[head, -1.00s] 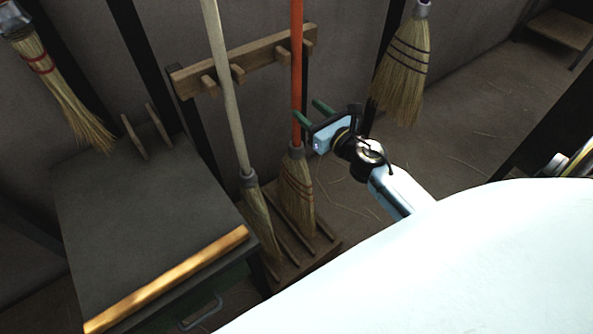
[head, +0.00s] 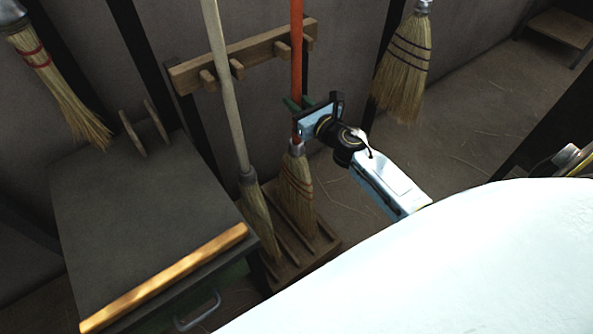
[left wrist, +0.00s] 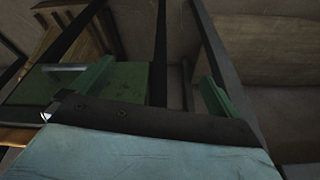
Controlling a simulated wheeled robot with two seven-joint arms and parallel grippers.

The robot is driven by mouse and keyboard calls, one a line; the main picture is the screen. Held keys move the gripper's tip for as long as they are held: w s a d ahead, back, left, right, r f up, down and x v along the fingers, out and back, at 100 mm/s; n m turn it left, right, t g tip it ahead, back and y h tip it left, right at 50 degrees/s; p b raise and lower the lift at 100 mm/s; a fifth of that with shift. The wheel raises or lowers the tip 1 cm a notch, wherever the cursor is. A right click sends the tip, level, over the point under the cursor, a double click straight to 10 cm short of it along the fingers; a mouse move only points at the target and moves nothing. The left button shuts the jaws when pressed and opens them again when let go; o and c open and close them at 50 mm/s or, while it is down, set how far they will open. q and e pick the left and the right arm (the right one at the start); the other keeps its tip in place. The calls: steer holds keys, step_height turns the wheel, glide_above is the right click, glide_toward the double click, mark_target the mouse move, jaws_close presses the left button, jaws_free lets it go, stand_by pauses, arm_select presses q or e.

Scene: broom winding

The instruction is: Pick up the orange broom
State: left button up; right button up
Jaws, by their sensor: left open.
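The orange broom (head: 297,62) stands upright in the wooden rack, its straw head (head: 299,190) on a slatted base. My right gripper (head: 299,102) is at the lower part of its orange handle, just above the straw head. Its green fingertips show on either side of the handle; whether they press on it is not clear. My left gripper shows in the left wrist view (left wrist: 155,88), its green fingers wide apart with nothing between them. It is not visible in the head view.
A pale-handled broom (head: 232,100) stands just left of the orange one. A hanging broom (head: 403,65) is to the right, another (head: 55,90) at the far left. A dark table (head: 140,225) with a light wooden edge is at left.

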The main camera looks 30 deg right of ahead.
jaws_close()
stand_by(0.8)
steer(key=shift+r, duration=0.1)
steer(key=shift+r, duration=0.2)
